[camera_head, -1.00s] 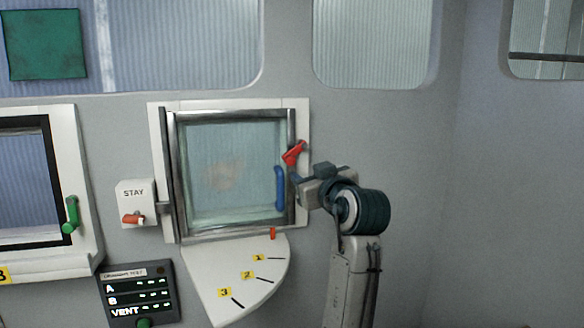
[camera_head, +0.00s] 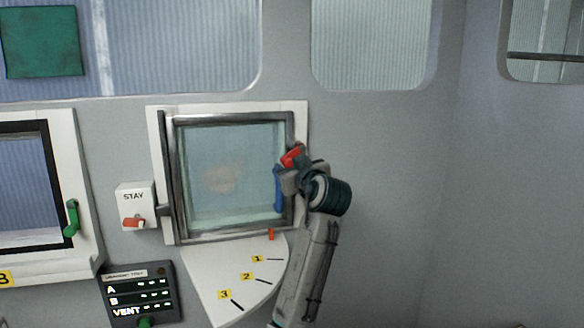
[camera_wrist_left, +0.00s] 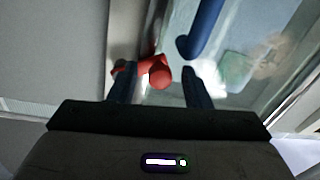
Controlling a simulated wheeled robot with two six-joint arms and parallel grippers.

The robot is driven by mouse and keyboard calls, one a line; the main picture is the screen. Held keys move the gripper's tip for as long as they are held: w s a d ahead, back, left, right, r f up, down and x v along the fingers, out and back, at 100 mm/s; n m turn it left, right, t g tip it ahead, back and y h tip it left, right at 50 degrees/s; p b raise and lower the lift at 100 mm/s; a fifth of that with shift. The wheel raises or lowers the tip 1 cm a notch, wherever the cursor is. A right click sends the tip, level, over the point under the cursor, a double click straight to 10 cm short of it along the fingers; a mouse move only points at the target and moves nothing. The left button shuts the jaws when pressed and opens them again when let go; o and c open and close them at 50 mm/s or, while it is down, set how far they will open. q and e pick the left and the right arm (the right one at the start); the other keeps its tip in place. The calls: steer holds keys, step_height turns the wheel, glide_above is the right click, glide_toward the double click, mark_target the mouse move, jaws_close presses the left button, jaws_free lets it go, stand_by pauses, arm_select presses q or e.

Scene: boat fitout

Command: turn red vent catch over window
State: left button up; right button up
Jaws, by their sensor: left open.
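The red vent catch (camera_head: 292,156) sits on the right side of the silver-framed vent window (camera_head: 180,132), above the blue handle (camera_head: 278,190). My left gripper (camera_head: 288,172) is up against this side of the frame and partly hides the catch and blue handle. In the left wrist view its jaws (camera_wrist_left: 158,76) are open, with the round red end of the catch (camera_wrist_left: 160,74) between the fingers. Another red part of the catch shows by the left finger; I cannot tell whether they touch. The blue handle (camera_wrist_left: 204,28) is beyond the right finger. My right gripper is not in view.
A white STAY box (camera_head: 135,196) with an orange lever is left of the window. A white numbered quadrant plate (camera_head: 215,270) lies below it, with a small orange peg (camera_head: 271,234). A dark panel (camera_head: 138,290) is lower left. The wall to the right is bare.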

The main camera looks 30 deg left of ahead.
mark_target(287, 156)
arm_select(q)
jaws_close()
